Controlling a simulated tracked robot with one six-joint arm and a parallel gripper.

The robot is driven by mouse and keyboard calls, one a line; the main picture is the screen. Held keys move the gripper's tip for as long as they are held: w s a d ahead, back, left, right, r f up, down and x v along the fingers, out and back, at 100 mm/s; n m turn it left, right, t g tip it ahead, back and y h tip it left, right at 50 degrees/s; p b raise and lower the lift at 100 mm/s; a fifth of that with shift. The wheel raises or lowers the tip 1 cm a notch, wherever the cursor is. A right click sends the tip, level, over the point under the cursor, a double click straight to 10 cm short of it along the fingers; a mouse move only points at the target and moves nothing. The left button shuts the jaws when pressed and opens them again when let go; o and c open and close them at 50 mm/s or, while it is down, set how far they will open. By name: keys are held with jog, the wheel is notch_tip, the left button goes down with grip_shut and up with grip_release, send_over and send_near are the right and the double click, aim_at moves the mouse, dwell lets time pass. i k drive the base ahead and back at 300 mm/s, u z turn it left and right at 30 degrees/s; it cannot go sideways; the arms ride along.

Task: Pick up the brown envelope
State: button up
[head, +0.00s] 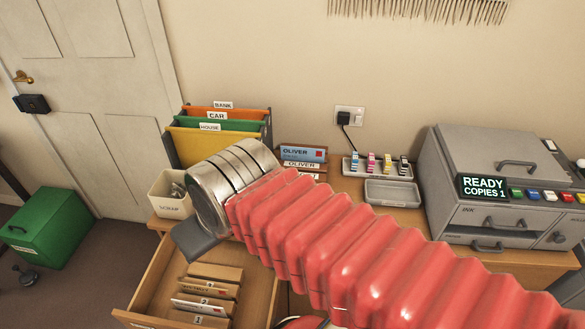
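An open wooden drawer (151,280) at the lower left of the head view holds several upright brown pieces, like envelopes or dividers. The rearmost brown piece (215,272) looks plain. Others carry white labels, among them "2" and "1". I cannot tell which one is the brown envelope. My red bellows arm crosses the view to a silver wrist above the back of the drawer. A dark grey part of my gripper (194,243) shows below the wrist, above the drawer's left side. Its fingertips cannot be made out, so its opening and any hold are unclear.
A file rack (268,133) with BANK, CAR and HOUSE folders stands behind the wrist. A scrap bin (168,205) is left of it. Oliver cards (303,155), a grey tray (392,193) and a copier (490,190) stand on the desk. A green box (50,230) is on the floor.

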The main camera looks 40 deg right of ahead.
aim_at(192, 289)
jog(key=u, duration=0.05)
jog(key=k, duration=2.2)
jog(key=z, duration=0.75)
jog(key=i, duration=1)
jog(key=z, duration=0.05)
